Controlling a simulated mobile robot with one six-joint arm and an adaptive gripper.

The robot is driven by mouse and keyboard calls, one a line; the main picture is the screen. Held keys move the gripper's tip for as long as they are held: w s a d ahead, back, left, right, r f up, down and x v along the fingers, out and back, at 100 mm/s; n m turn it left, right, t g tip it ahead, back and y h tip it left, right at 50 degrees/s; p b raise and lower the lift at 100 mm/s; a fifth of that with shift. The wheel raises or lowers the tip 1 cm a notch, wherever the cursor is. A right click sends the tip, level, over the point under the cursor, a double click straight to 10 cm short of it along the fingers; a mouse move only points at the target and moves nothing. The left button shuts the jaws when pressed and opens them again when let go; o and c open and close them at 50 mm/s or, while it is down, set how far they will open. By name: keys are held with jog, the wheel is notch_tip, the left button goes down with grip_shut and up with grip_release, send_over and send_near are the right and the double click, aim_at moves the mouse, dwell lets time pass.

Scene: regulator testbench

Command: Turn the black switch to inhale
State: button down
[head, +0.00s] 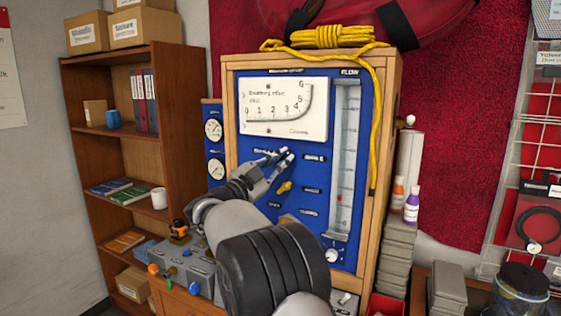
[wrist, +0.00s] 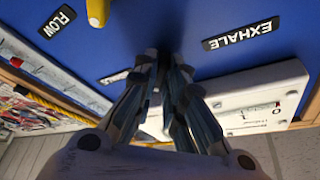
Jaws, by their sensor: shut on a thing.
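My gripper (head: 284,156) is at the blue panel (head: 290,230) of the regulator testbench, below the large dial. In the wrist view, its two fingers (wrist: 168,62) are nearly together at the panel face. They are shut on the black switch, which is mostly hidden between and behind the fingertips; its pointing direction cannot be told. An EXHALE label (wrist: 240,35) is to the right of the fingertips in the wrist view. Another label (wrist: 113,78) is partly covered by the left finger. No inhale label can be read.
A yellow knob (head: 284,187) is just below the fingers in the head view. The white dial (head: 284,107) is above, and the flow tube (head: 345,150) is to the right. A yellow rope (head: 376,130) hangs down the cabinet's right side. Valves stand on a grey unit (head: 180,258) at lower left.

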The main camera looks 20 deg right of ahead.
jog(key=shift+m, duration=0.5)
jog(key=c, duration=1.7)
grip_release()
jog(key=shift+o, duration=0.2)
jog(key=v, duration=1.2)
jog(key=shift+w+r, duration=0.1)
jog(key=shift+r, duration=0.05)
